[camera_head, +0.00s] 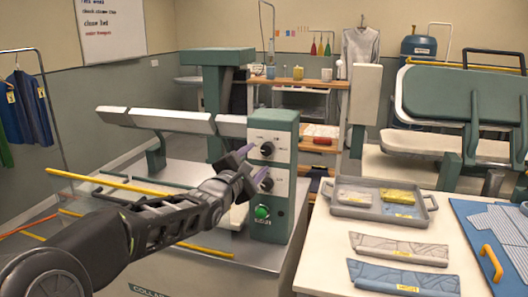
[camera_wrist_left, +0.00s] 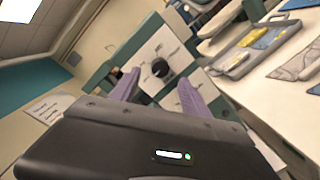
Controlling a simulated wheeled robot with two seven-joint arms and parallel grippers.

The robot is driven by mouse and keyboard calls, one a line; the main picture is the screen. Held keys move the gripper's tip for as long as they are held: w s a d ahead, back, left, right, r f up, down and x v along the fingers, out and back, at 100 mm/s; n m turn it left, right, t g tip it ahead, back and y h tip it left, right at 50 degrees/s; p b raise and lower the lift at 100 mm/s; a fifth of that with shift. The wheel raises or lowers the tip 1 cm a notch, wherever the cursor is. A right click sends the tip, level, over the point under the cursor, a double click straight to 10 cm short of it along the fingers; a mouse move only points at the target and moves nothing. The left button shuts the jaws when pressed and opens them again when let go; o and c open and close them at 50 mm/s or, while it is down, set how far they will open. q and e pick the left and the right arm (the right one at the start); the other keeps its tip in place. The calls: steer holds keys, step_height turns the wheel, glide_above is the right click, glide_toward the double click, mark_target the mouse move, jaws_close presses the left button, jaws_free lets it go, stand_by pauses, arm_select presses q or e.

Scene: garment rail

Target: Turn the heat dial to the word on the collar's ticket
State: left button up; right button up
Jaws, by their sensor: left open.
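The small dial markings cannot be read, so I cannot tell which dial is heat. My left gripper (camera_head: 258,161) is open in front of the box, its purple fingers near the dials. In the left wrist view a black dial (camera_wrist_left: 160,68) shows beyond and between the spread fingers; contact is not evident. Flat grey (camera_head: 398,247) and blue (camera_head: 402,278) collar-like pieces lie on the right table with yellow tickets, too small to read. My right gripper is not in view.
A grey tray (camera_head: 345,211) with folded pieces stands on the right table (camera_head: 318,262). A blue board (camera_head: 478,250) with a yellow handle lies at far right. The press's long padded arm (camera_head: 165,119) extends left of the box. A whiteboard (camera_head: 110,28) hangs behind.

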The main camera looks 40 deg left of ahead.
mark_target(266, 150)
arm_select(q)
steer(key=p+x, duration=0.1)
steer(key=x, duration=0.5)
steer(key=shift+p, duration=0.35)
jaws_close()
